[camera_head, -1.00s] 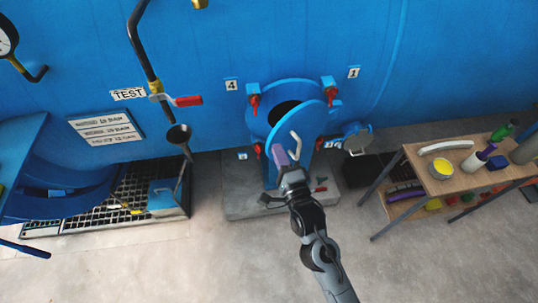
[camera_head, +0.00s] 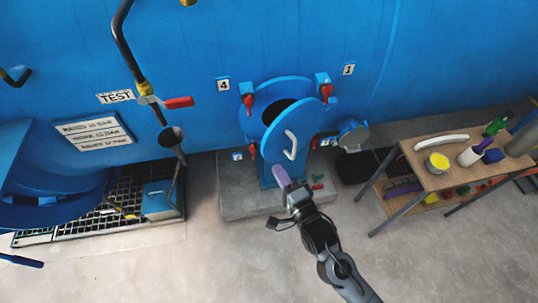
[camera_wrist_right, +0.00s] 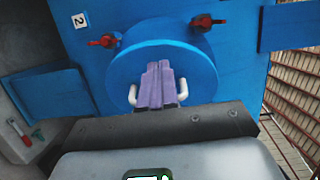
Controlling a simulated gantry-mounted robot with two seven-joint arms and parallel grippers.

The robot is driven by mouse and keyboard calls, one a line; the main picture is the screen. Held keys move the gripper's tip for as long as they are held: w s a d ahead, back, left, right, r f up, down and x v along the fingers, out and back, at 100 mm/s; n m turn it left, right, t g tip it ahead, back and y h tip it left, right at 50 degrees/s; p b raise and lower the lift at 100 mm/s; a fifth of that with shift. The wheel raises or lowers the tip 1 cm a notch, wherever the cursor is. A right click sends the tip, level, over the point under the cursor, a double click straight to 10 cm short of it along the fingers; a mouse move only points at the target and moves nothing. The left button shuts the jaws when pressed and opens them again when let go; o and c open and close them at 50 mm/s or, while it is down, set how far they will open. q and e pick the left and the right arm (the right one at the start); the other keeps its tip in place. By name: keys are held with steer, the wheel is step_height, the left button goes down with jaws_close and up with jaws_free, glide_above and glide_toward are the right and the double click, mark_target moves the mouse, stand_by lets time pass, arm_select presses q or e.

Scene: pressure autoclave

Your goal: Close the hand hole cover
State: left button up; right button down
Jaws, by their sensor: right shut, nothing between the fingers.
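The hand hole cover (camera_head: 304,122) is a round blue disc with a white bar handle (camera_head: 291,145). It stands ajar at an angle in front of the blue hand hole ring (camera_head: 282,84), and the dark opening (camera_head: 277,111) shows behind it. My right gripper (camera_head: 279,177), with purple fingers, is shut and empty, just below and left of the handle. In the right wrist view the cover (camera_wrist_right: 190,62) faces me, and the shut fingers (camera_wrist_right: 158,85) hide the middle of the handle (camera_wrist_right: 183,90). Contact cannot be told. My left gripper is out of view.
Red-handled clamps (camera_head: 326,92) sit around the ring. A grey plinth (camera_head: 236,190) lies below. A small round hatch (camera_head: 353,136) is on the right, and a wooden table (camera_head: 432,182) with bottles and tools stands farther right. A grated tray (camera_head: 100,225) is at left.

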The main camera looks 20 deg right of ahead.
mark_target(265, 148)
steer(key=w, duration=0.5)
steer(key=shift+w+a, duration=0.15)
steer(key=shift+a, duration=0.1)
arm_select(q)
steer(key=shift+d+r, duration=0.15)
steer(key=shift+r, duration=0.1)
arm_select(e)
steer(key=shift+w, duration=0.7)
